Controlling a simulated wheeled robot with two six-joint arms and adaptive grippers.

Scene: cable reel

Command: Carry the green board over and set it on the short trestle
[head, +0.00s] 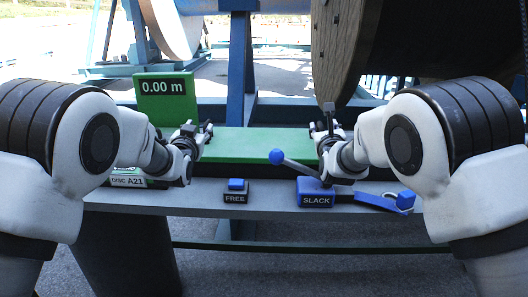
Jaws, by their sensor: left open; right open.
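The long green board (250,143) lies level across the middle of the head view, at the back of the grey bench. My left gripper (203,131) is open at the board's left part, and my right gripper (324,122) is open at its right end. Both grippers overlap the board in the picture; I cannot tell whether they touch it. My wrists hide parts of both ends. I cannot make out which structure is the short trestle.
A green display (167,86) reading 0.00 m stands behind my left gripper. The grey bench (270,200) holds a FREE button (236,190), a SLACK box (316,197) with a blue-knobbed lever (277,157), and a blue tool (385,202). A large wooden reel (340,50) stands behind, right.

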